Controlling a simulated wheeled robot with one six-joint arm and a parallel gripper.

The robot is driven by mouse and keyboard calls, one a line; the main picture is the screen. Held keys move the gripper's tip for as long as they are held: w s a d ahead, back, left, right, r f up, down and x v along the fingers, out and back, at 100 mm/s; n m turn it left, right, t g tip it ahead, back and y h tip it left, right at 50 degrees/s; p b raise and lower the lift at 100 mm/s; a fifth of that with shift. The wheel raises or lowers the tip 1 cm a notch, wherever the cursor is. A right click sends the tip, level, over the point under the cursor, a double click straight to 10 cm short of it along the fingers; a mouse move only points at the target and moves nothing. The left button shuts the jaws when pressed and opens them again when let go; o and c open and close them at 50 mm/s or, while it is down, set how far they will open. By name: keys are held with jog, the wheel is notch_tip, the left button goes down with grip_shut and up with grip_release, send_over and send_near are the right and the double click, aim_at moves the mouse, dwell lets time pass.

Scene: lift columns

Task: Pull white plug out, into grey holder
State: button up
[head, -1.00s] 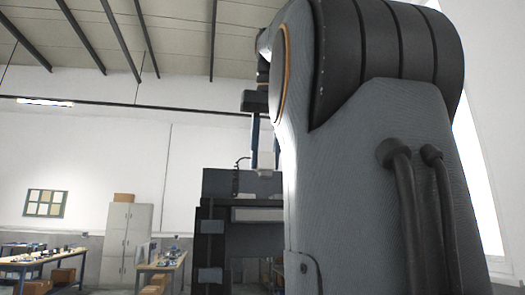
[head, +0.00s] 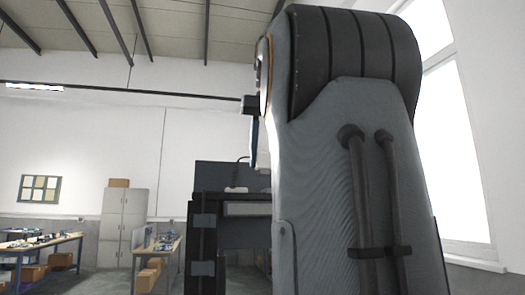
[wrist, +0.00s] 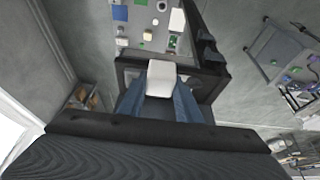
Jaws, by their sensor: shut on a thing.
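My gripper (wrist: 160,92) is shut on the white plug (wrist: 162,72), a pale rounded block between its blue fingers in the wrist view. The plug is held up and I see no contact with a surface. In the head view my gripper (head: 254,140) shows only as a blue sliver at the edge of my arm, which hides most of the plug. I cannot pick out the grey holder for certain.
A dark workstation (head: 230,175) stands ahead, with a small white item (head: 237,190) on it. In the wrist view a light panel (wrist: 130,35) carries small blue, white and green parts, beside a dark frame. Tables (head: 40,245) and a cabinet (head: 122,225) stand far left.

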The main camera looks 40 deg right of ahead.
jog(key=shift+w+d+p, duration=0.15)
jog(key=shift+w+d, duration=0.6)
jog(key=shift+d, duration=0.65)
jog(key=shift+w+d+p, duration=0.2)
jog(key=shift+w+d, duration=0.5)
jog(key=shift+d, duration=0.65)
jog(key=shift+w+d+p, duration=0.15)
jog(key=shift+w+d, duration=0.6)
jog(key=shift+d, duration=0.65)
jog(key=shift+f+b, duration=1.6)
jog(key=shift+f, duration=0.3)
jog(key=o, duration=1.6)
jog(key=shift+o, duration=0.2)
jog(key=shift+r, duration=0.1)
